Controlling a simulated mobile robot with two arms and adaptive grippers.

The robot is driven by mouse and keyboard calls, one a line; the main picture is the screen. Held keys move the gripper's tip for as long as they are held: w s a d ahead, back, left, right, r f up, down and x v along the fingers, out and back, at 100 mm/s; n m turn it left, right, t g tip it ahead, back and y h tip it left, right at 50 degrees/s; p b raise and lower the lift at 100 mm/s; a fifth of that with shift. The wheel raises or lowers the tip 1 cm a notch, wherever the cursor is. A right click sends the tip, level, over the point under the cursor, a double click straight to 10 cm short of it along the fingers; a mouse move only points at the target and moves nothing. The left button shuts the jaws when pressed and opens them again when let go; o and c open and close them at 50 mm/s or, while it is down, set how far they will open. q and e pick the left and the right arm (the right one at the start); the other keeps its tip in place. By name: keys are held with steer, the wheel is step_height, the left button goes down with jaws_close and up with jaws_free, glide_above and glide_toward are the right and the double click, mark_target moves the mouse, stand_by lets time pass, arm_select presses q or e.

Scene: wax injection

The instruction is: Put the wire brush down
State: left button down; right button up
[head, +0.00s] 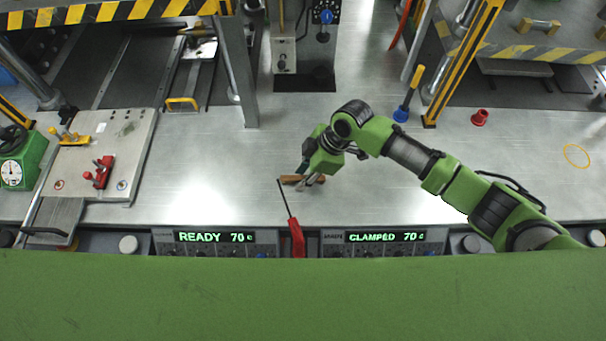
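The wire brush (289,179) shows as a short orange-brown handle in the middle of the head view, low over or on the steel table. My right gripper (307,182) reaches it from the right and points down. Its fingers cross the handle and appear shut on it, with brown showing on both sides. The bristles are hidden or too small to make out. I cannot tell whether the brush touches the table. My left gripper is not in view.
A red-handled tool (296,238) with a thin dark rod lies just below the brush, near the front panels. A blue-based tool (401,114) and a red cup (479,118) stand at the right. A plate with clamps (128,170) lies left. The table between is clear.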

steer(key=shift+s, duration=0.15)
steer(key=shift+r, duration=0.15)
steer(key=b+v, duration=0.2)
steer(key=v, duration=1)
